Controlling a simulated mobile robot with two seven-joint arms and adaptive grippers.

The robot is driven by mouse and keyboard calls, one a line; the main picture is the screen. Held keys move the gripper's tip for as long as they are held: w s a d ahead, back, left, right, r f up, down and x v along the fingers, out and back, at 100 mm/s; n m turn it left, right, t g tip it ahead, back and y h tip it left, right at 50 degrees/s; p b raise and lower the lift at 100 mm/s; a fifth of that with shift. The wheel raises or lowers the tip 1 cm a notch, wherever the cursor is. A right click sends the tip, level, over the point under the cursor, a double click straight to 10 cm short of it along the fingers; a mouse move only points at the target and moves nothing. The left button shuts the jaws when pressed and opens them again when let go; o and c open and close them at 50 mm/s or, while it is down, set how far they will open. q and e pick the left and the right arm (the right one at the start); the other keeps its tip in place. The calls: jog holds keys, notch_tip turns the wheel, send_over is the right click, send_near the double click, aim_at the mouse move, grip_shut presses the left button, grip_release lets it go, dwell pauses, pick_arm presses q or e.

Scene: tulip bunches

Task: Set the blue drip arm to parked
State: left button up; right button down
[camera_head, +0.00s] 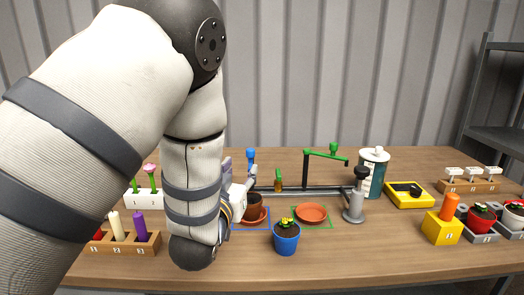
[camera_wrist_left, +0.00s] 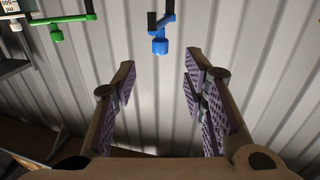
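The blue drip arm (camera_head: 250,155) stands at the left end of a dark rail, with its blue cap up; my left arm and gripper cover part of its surroundings. In the left wrist view its blue nozzle and bar (camera_wrist_left: 160,40) show at the top centre, beyond the fingertips and in line with the gap between them. My left gripper (camera_wrist_left: 160,72) is open and empty, its purple-padded fingers spread apart. In the head view my left gripper (camera_head: 232,174) is just left of the blue drip arm, mostly hidden by my own arm. My right gripper is not in view.
The green drip arm (camera_head: 325,155) stands right of the blue one. Below are a brown pot (camera_head: 254,204), an empty saucer (camera_head: 311,212) and a blue pot (camera_head: 286,240). A grey press-like stand (camera_head: 353,207) and green canister (camera_head: 373,178) stand right.

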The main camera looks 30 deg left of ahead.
aim_at(249, 157)
pick_arm(q)
jog(key=x, duration=0.4)
jog(key=b+x, duration=0.1)
jog(key=x, duration=0.4)
jog(key=shift+w+a+f, duration=0.1)
jog(key=shift+w+f, duration=0.05)
jog(key=shift+f, duration=0.1)
jog(key=shift+w+a+r, duration=0.1)
jog(key=shift+w+a, duration=0.05)
jog(key=shift+w, duration=0.4)
grip_shut()
